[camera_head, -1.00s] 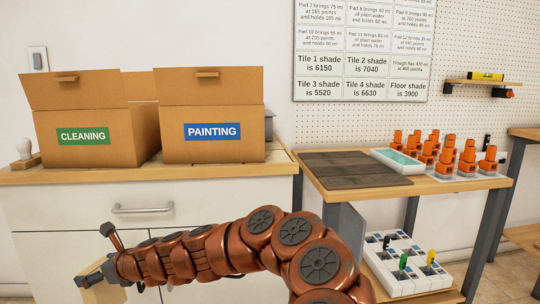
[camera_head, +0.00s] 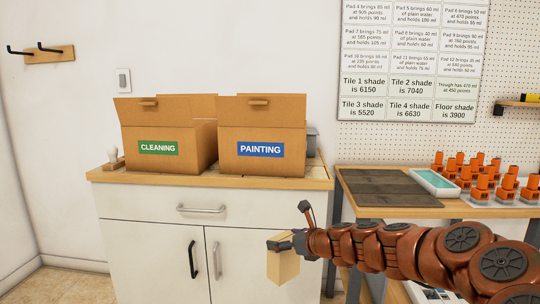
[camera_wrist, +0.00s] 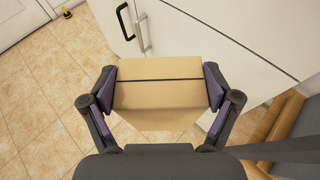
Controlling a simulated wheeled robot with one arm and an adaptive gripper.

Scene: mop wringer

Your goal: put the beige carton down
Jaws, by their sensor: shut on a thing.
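The beige carton (camera_head: 283,266) hangs in my gripper (camera_head: 282,246) in front of the white cabinet's right part, below the counter top. In the wrist view the carton (camera_wrist: 160,88), with a dark stripe across its face, sits between the two fingers of my gripper (camera_wrist: 162,88). Both fingers touch its sides, so the gripper is shut on it. The carton is clear of the floor.
A white cabinet (camera_head: 150,235) carries two cardboard boxes, labelled CLEANING (camera_head: 158,149) and PAINTING (camera_head: 261,150). Tiled floor (camera_wrist: 50,110) lies open left of the carton.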

